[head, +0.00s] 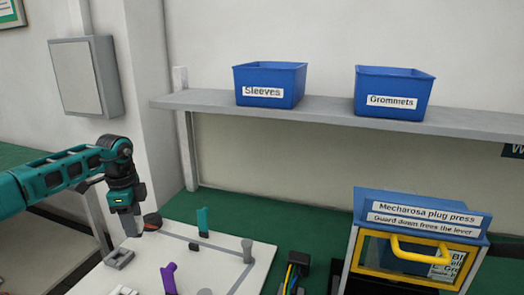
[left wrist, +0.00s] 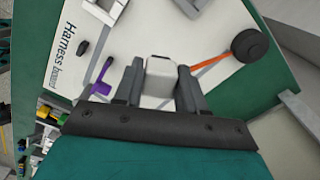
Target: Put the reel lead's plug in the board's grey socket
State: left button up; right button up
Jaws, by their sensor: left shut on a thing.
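My left gripper (head: 128,222) is above the white harness board in the head view. In the left wrist view its fingers (left wrist: 160,88) are shut on a pale grey-white plug (left wrist: 160,76). An orange lead (left wrist: 208,59) runs from beside the plug to a dark round reel (left wrist: 250,46), which also shows behind the gripper in the head view (head: 152,221). A grey socket (head: 118,258) sits on the board's left part, below and left of the gripper; part of it shows at the top edge of the wrist view (left wrist: 190,6). My right gripper is out of view.
The board (head: 215,262) carries a purple clip (head: 168,278), a teal clip (head: 203,220), a grey post (head: 247,250) and a whitish holder (head: 124,291). A yellow-guarded plug press (head: 418,220) stands right. Two blue bins (head: 270,76) sit on the shelf above.

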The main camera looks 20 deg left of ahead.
pick_arm(q)
jog(key=shift+d, duration=0.1)
jog(key=w+d, duration=0.2)
jog(key=d, duration=1.1)
jog(key=shift+w+d, duration=0.2)
jog(key=shift+w, duration=0.05)
jog(key=s+a, duration=0.1)
jog(key=a, duration=0.8)
jog(key=s+a, duration=0.1)
jog(key=a, duration=0.3)
jog(key=shift+s+a, duration=0.3)
jog(key=shift+a, duration=0.05)
jog(key=w+d, duration=0.3)
jog(key=d, duration=1.2)
jog(key=w+d, duration=0.3)
jog(key=d, duration=1.2)
jog(key=w+b, duration=0.1)
jog(key=w, duration=0.1)
jog(key=w+d, duration=0.1)
jog(key=w, duration=0.2)
jog(key=shift+w+d+b, duration=0.2)
jog(key=shift+w+b, duration=0.05)
jog(key=shift+b, duration=0.1)
